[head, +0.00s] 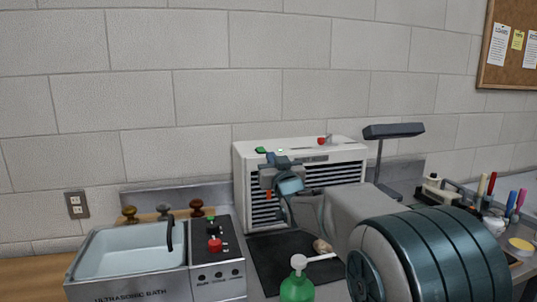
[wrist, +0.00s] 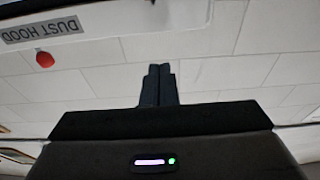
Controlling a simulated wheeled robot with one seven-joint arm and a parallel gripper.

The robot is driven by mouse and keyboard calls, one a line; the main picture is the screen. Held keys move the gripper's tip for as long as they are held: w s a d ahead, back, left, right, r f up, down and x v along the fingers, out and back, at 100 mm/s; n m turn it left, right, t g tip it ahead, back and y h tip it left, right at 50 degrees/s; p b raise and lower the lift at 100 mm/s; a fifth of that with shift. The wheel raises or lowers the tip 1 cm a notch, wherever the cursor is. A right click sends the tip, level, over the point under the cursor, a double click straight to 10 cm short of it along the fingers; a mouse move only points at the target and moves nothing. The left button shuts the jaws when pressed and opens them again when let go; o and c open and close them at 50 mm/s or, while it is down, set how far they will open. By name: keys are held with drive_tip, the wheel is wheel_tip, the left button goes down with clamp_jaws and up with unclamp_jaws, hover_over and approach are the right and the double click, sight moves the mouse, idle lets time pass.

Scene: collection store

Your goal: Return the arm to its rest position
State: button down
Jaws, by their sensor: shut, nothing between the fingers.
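My gripper (wrist: 160,72) shows in the wrist view with its two dark fingers side by side and touching, and nothing between them. In the head view my arm reaches in from the lower right. Its bent wrist and gripper (head: 274,168) appear in front of the white dust hood (head: 245,165). The exact position of the fingertips is hard to make out there. The wrist view is upside down and shows the hood's label (wrist: 42,30) and a red knob (wrist: 44,59).
An ultrasonic bath (head: 130,285) stands at the left. A green bottle with a white pump (head: 297,287) stands close below my arm. A dark mat (head: 270,262) lies before the hood. A lamp (head: 392,131) and pens (head: 515,200) are at the right. Space above the hood is clear.

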drive_tip(key=shift+s+d+f, duration=0.2)
drive_tip(key=shift+s+f, duration=0.15)
drive_tip(key=shift+s, duration=0.3)
drive_tip(key=shift+r, duration=0.15)
